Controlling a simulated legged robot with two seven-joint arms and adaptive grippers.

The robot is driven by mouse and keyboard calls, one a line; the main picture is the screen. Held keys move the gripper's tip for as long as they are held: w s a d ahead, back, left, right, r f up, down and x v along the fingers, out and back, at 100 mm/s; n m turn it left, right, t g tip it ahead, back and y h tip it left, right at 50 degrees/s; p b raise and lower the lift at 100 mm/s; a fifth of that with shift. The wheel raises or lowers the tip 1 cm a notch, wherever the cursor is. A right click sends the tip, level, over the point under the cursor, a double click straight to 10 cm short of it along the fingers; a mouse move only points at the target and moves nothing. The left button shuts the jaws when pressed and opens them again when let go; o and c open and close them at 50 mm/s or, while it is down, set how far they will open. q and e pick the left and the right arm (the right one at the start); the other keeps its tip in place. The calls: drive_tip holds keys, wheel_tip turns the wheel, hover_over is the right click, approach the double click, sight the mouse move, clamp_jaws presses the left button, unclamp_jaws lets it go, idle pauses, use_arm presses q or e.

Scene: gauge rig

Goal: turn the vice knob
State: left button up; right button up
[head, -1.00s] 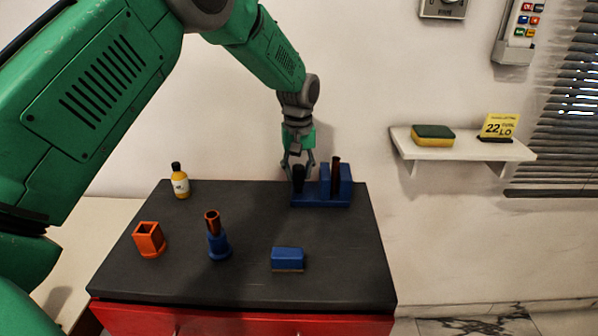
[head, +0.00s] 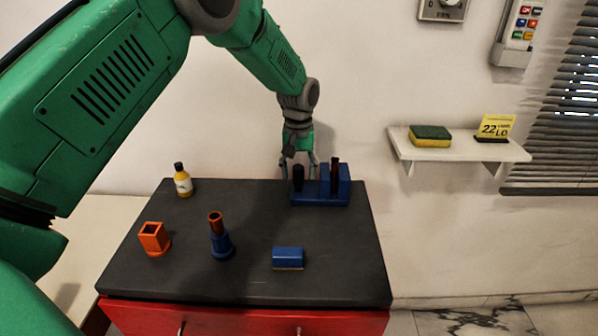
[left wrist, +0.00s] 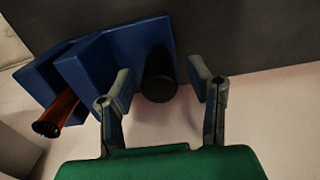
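The blue vice (head: 341,189) stands at the back right of the dark tabletop, with a dark brown tube (head: 335,172) upright in it. Its black knob (head: 298,178) is at the vice's left end. My left gripper (head: 299,170) is at the knob, pointing down, with one finger to each side. In the left wrist view the fingers (left wrist: 163,82) are spread apart, with gaps to the black knob (left wrist: 159,78) between them. The left finger overlaps the blue vice (left wrist: 115,60) there, and the tube (left wrist: 58,112) sticks out to the left. My right gripper is not in view.
The dark tabletop (head: 330,270) also carries a yellow bottle (head: 183,184), an orange square holder (head: 153,238), a blue stand with a brown tube (head: 221,243) and a blue block (head: 288,257). The wall is close behind. A shelf (head: 460,151) with a sponge is at right.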

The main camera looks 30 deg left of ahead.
sight(298, 166)
use_arm(q)
drive_tip(key=shift+r, duration=0.1)
wheel_tip(298, 166, up, 12)
idle(0.4)
drive_tip(key=shift+f, duration=0.25)
